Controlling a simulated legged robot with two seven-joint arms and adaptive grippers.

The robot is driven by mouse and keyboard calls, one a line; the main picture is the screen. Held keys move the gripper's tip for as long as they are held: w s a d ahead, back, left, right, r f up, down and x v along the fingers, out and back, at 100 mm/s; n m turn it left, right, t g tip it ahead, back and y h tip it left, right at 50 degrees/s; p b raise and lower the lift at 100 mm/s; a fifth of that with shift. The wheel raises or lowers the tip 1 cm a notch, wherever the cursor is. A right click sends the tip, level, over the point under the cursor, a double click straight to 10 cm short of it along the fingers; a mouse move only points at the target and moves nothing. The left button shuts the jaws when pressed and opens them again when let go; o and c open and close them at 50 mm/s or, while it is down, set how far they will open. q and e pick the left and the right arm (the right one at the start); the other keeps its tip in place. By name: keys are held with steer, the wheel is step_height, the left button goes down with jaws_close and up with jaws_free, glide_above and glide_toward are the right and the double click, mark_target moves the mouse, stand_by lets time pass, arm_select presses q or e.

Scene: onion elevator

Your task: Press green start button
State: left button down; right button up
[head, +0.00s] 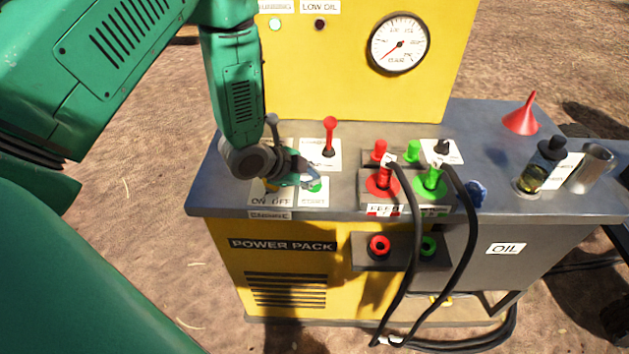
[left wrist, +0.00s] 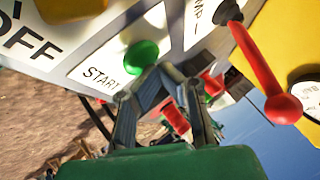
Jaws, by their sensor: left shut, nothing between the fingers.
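The green start button (head: 315,186) sits on a white plate marked START on the power pack's grey top. It also shows in the left wrist view (left wrist: 141,54) as a round green knob beside the START label. My left gripper (head: 314,181) is shut and empty, with its fingertips at the button. In the left wrist view the fingertips (left wrist: 166,72) are right by the button's edge; I cannot tell whether they touch it. The head view shows only a small part of the button past the fingers. My right gripper is not in view.
The ON/OFF plate (head: 270,198) lies left of the button, partly under my gripper. A red lever (head: 330,135) stands behind it. Red (head: 382,182) and green (head: 431,182) hose couplings with black hoses stand to the right. A red funnel (head: 521,118) and an oil bottle (head: 543,167) are farther right.

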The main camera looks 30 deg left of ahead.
arm_select(q)
steer(key=shift+r+p, duration=0.85)
steer(key=shift+r, duration=0.15)
step_height(320, 180, up, 5)
steer(key=p, duration=0.4)
steer(key=shift+r, duration=0.1)
stand_by(0.6)
